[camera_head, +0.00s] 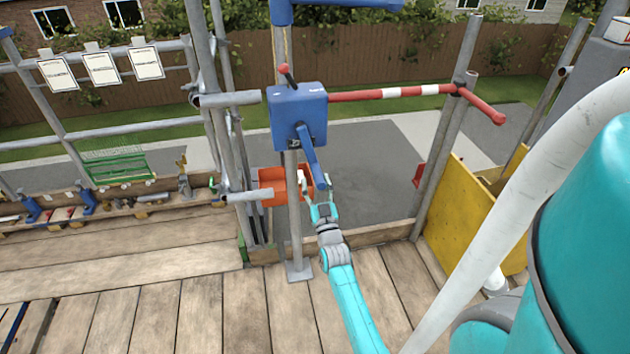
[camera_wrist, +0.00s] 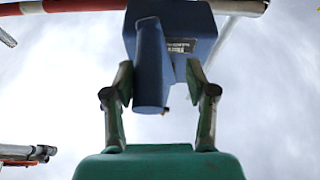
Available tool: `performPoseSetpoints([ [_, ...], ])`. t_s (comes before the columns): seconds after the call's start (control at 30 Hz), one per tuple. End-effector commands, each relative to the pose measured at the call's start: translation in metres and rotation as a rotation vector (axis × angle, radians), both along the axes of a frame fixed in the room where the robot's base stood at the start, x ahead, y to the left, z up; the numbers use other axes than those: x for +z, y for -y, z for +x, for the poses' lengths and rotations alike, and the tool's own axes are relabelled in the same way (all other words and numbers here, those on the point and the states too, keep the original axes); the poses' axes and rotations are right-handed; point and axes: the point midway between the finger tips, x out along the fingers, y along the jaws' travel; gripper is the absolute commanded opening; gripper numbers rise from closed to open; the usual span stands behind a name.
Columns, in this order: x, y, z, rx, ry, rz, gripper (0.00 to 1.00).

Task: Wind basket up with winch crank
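The winch is a blue box (camera_head: 298,115) on a grey upright post. Its blue crank (camera_head: 312,158) hangs down and slightly right from the box. In the wrist view the crank (camera_wrist: 150,65) lies between my two fingers, closer to the left one. My gripper (camera_head: 319,190) is at the crank's lower end, and its fingers (camera_wrist: 160,80) are spread, with a clear gap on the right side. I cannot tell whether the left finger touches the crank. An orange-red basket (camera_head: 270,180) shows low behind the post, partly hidden by it.
A red and white barrier bar (camera_head: 400,92) runs right from beside the winch to a scaffold pole. A yellow panelled container (camera_head: 465,215) stands at the right. A shelf with tools and a green rack (camera_head: 118,167) is at the left. The plank floor (camera_head: 190,315) in front is mostly clear.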

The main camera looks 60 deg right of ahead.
Motion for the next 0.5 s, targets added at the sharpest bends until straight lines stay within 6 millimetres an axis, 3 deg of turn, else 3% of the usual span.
performPoseSetpoints([
  [0.5,-0.036,-0.064,-0.056,0.002,-0.002,0.001,0.56],
])
